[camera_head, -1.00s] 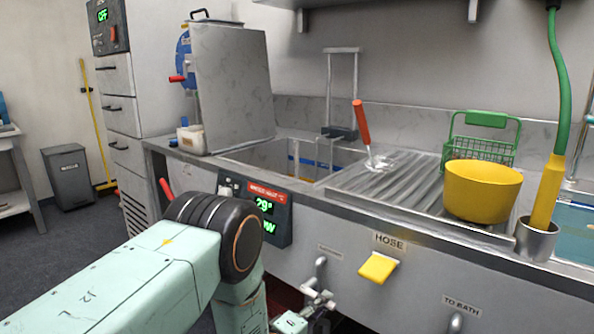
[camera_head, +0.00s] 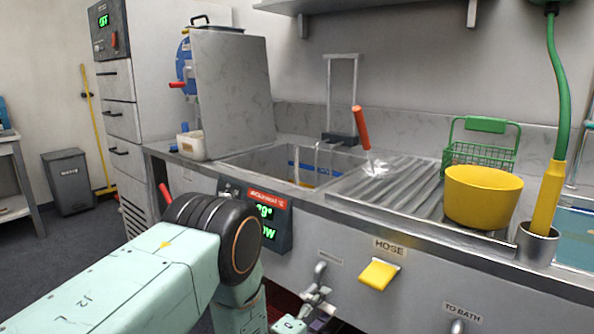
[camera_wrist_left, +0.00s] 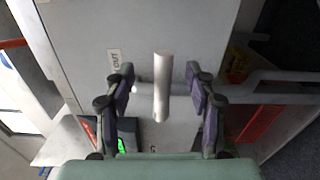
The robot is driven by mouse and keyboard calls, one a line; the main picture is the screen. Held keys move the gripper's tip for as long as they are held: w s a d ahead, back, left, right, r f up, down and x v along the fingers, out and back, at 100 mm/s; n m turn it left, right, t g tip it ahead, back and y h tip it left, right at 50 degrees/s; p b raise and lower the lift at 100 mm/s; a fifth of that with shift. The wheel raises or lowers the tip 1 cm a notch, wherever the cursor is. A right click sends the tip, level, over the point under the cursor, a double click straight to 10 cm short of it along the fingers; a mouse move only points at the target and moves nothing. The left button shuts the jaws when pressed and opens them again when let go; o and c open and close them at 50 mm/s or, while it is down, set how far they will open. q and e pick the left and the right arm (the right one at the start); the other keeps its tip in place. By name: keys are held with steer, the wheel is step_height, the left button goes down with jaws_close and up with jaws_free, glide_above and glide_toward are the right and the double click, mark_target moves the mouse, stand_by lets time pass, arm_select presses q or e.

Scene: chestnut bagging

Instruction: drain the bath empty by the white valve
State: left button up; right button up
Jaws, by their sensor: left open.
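The pale lever of a valve (camera_head: 320,270) sticks out from the grey front panel under the sink, below a small label too small to read. In the left wrist view the pale handle (camera_wrist_left: 162,88) stands upright in the gap between my fingers; I cannot tell whether it touches them. My left gripper (camera_head: 316,314) is open just below and in front of the lever, partly cut off by the frame's bottom. It also shows in the left wrist view (camera_wrist_left: 160,105). The sunken basin (camera_head: 262,160) lies above; its inside is only partly visible. My right gripper is not in view.
A yellow HOSE lever (camera_head: 379,274) and a TO BATH lever (camera_head: 457,326) sit to the right on the panel. A red-labelled display (camera_head: 268,222) is to the left. A yellow bowl (camera_head: 480,200) and green basket (camera_head: 484,150) stand on the ribbed drainboard (camera_head: 400,190).

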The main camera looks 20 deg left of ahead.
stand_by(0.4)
arm_select(q)
steer(key=shift+p+v, duration=0.85)
steer(key=shift+v, duration=0.7)
steer(key=p+v, duration=0.2)
steer(key=v, duration=0.4)
